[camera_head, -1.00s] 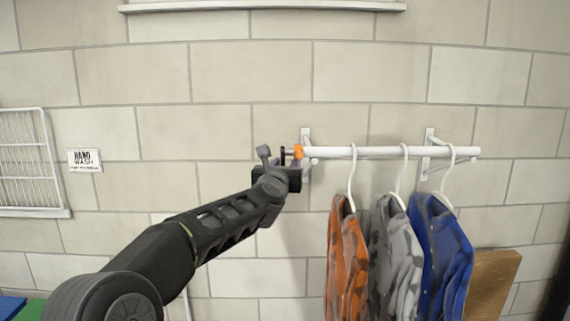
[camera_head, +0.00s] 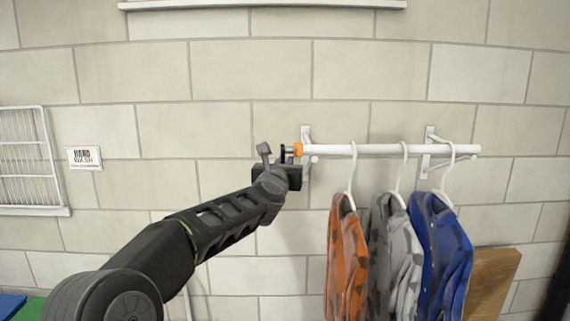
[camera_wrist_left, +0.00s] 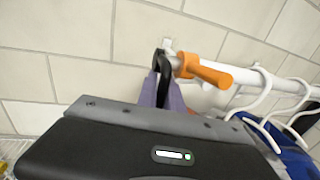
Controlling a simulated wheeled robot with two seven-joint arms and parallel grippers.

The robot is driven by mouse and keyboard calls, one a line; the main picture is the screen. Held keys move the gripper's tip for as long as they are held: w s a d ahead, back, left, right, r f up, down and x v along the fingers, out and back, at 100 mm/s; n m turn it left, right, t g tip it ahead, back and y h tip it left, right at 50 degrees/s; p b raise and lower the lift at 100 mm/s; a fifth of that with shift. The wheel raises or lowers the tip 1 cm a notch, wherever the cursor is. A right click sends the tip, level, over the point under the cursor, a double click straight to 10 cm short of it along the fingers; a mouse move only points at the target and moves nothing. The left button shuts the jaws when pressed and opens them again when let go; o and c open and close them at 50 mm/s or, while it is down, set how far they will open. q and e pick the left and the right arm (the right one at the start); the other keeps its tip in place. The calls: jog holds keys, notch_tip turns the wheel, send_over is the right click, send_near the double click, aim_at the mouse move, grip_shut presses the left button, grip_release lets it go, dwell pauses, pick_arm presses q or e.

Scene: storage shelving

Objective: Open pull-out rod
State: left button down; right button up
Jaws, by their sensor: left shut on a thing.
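The white pull-out rod (camera_head: 375,150) is mounted level on the tiled wall by two brackets. At its left end is an orange collar (camera_head: 298,150); in the left wrist view the orange piece (camera_wrist_left: 205,70) has a peg pointing to the right. A black loop-shaped handle (camera_wrist_left: 164,68) is beside the orange piece at the rod's end. My left gripper (camera_head: 286,154) is at this left end, and its purplish fingers (camera_wrist_left: 165,93) are shut on the black handle. The exact contact is partly hidden by the gripper body. My right gripper is not in view.
Orange (camera_head: 346,255), grey (camera_head: 395,250) and blue (camera_head: 440,250) shirts hang on white hangers from the rod. A wooden board (camera_head: 493,280) stands at the lower right. A white wire rack (camera_head: 28,165) and a small sign (camera_head: 84,158) are on the wall at left.

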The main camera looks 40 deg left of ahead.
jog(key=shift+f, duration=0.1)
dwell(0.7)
